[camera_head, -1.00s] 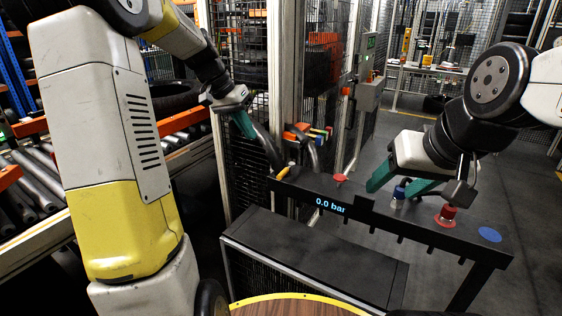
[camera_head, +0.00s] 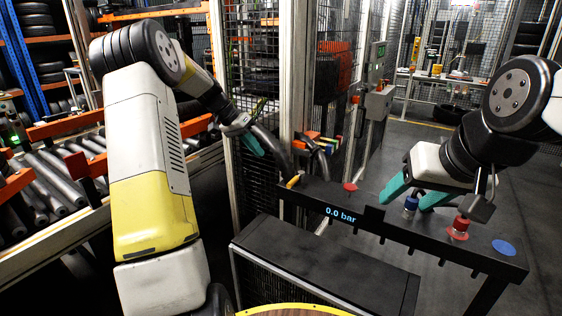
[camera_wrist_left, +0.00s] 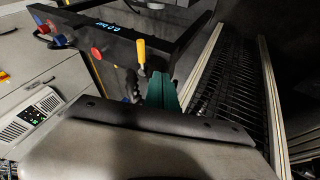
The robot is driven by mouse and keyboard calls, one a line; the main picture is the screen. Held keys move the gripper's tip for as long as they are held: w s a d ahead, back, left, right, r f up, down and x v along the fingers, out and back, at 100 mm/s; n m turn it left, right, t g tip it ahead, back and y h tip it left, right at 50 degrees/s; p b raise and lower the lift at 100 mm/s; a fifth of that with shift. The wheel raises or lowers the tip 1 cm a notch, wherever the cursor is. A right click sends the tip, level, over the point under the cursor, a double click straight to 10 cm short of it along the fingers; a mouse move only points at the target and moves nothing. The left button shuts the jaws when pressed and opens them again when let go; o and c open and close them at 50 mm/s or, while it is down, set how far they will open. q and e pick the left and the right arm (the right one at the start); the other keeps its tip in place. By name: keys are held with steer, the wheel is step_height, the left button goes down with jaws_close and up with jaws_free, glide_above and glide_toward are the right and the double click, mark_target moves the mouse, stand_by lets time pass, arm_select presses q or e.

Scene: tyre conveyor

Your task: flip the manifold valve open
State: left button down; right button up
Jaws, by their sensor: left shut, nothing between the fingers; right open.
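The manifold is a black bar (camera_head: 385,222) with a lit display (camera_head: 340,215) reading 0.0 bar. A small yellow valve lever (camera_head: 294,181) sticks up at its left end. It also shows in the left wrist view (camera_wrist_left: 140,52), just beyond and left of the teal fingertips. My left gripper (camera_head: 254,147) is shut and empty, above and left of the lever, seemingly apart from it. Its fingers also show in the left wrist view (camera_wrist_left: 162,92). My right gripper (camera_head: 414,194) is open at the bar, its fingers on either side of a blue-topped fitting (camera_head: 411,205).
The bar also carries a red knob (camera_head: 350,187), a red fitting (camera_head: 459,227) and a blue disc (camera_head: 504,247). A dark cabinet (camera_head: 320,262) stands in front. A mesh fence and post (camera_head: 292,80) rise behind the left gripper. A roller conveyor (camera_head: 60,190) lies left.

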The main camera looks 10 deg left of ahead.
mark_target(295, 182)
arm_select(q)
steer(key=d+f, duration=0.8)
steer(key=shift+w+d+f, duration=0.15)
steer(key=shift+d+f, duration=0.15)
steer(key=shift+d, duration=0.15)
